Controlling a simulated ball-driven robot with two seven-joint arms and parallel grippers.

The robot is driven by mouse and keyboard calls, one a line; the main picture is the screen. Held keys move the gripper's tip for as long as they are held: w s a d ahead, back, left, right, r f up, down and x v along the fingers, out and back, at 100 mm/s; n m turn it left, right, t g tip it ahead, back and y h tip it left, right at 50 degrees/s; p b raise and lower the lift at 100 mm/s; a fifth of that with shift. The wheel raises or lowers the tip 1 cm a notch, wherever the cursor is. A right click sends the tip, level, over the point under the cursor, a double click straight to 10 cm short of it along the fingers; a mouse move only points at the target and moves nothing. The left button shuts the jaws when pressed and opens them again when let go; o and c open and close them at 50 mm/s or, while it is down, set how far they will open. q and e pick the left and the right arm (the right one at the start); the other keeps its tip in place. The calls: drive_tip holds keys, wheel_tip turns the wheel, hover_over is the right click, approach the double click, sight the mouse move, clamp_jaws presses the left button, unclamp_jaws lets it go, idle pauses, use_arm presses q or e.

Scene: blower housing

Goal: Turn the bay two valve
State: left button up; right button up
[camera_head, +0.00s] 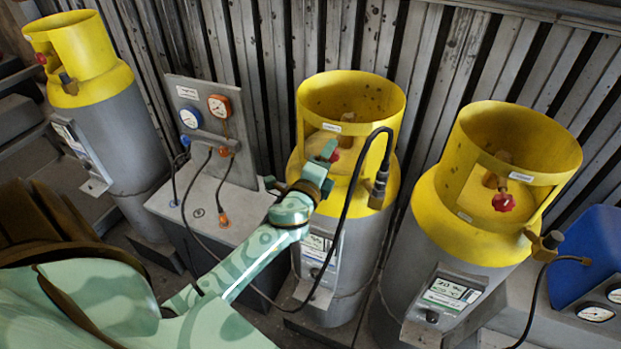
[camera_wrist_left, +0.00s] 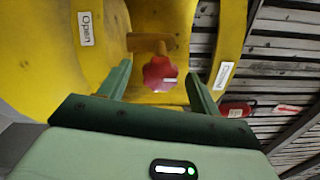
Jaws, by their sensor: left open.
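The middle yellow-topped gas cylinder (camera_head: 351,95) has a red valve knob (camera_head: 334,155) inside its collar, partly hidden by my left gripper (camera_head: 327,153). In the left wrist view the red knob (camera_wrist_left: 160,74) sits on a brass-coloured stem, with a pale mark on its face. My left gripper (camera_wrist_left: 158,72) is open, one finger on each side of the knob. Gaps show between the fingers and the knob, and I cannot make out any contact. My right gripper is not in view.
A right cylinder (camera_head: 515,140) with a red knob (camera_head: 503,202) and a left cylinder (camera_head: 100,100) flank it. A gauge panel (camera_head: 205,120) stands left. A black hose (camera_head: 352,190) loops beside my gripper to the middle cylinder. A blue box (camera_head: 590,255) is at right.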

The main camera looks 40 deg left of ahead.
use_arm(q)
drive_tip(key=b+v, duration=0.2)
drive_tip(key=v, duration=1)
drive_tip(key=shift+w, duration=0.1)
drive_tip(key=s+d+f+n+g+h+b, duration=0.1)
drive_tip(key=s+f+n+g+b, duration=0.2)
drive_tip(key=f, duration=1.1)
drive_tip(key=s+d+f+n+g+h+b, duration=0.1)
drive_tip(key=s+f+n+g+b, duration=0.2)
drive_tip(key=f, duration=1)
drive_tip(key=s+d+f+n+g+h+b, duration=0.1)
drive_tip(key=s+f+n+g, duration=0.3)
drive_tip(key=f, duration=1)
drive_tip(key=s+d+f+n+g+h+b, duration=0.1)
drive_tip(key=s+f+n+g+b, duration=0.3)
drive_tip(key=s+f+b, duration=1.1)
drive_tip(key=s+f+g, duration=0.1)
drive_tip(key=s+f, duration=0.5)
drive_tip(key=f, duration=0.2)
drive_tip(key=s+d+f+g, duration=0.1)
drive_tip(key=s+f, duration=0.5)
drive_tip(key=f, duration=0.3)
drive_tip(key=shift+s+f+g+b, duration=0.25)
drive_tip(key=shift+s+g+b, duration=0.05)
drive_tip(key=shift+g+b, duration=0.1)
